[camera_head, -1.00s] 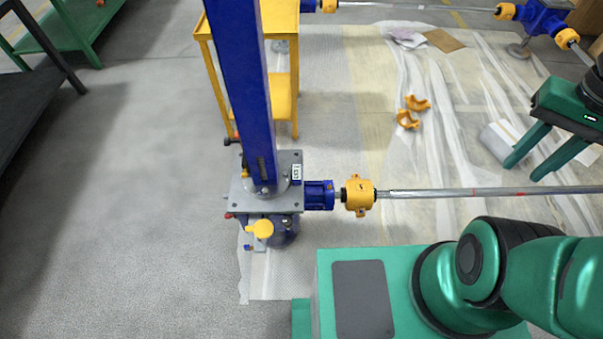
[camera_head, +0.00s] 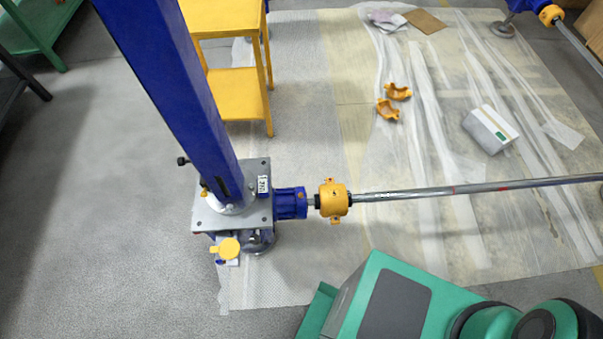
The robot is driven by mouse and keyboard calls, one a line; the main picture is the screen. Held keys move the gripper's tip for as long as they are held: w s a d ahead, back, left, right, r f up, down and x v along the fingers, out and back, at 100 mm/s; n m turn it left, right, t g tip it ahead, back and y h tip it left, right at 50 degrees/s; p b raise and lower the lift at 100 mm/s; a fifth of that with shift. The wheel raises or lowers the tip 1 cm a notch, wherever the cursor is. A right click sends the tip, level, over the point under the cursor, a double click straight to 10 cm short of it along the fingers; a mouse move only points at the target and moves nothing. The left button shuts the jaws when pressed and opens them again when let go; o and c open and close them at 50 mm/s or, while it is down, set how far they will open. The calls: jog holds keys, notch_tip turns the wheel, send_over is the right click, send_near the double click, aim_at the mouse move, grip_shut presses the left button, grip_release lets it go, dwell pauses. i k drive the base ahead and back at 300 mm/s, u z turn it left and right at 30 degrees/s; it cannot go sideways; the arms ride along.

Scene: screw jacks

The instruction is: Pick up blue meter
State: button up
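I cannot make out a blue meter anywhere in the head view. The blue things I see are the tall jack column (camera_head: 175,95), standing tilted in the picture on a grey base plate (camera_head: 258,208), and a short blue motor-like part (camera_head: 291,203) at that plate's right side. My gripper is out of view. Only my green body and part of my arm show at the bottom right.
A yellow cart (camera_head: 232,92) stands behind the column. A shaft (camera_head: 430,192) runs right from a yellow coupling (camera_head: 334,199). Orange shell pieces (camera_head: 388,109) and a white box (camera_head: 490,129) lie on the plastic sheet. The grey floor at left is clear.

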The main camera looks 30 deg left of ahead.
aim_at(263, 181)
jog(key=z, duration=1.05)
jog(key=k, duration=1.65)
jog(key=u, duration=2.05)
jog(key=i, duration=1)
jog(key=z, duration=0.05)
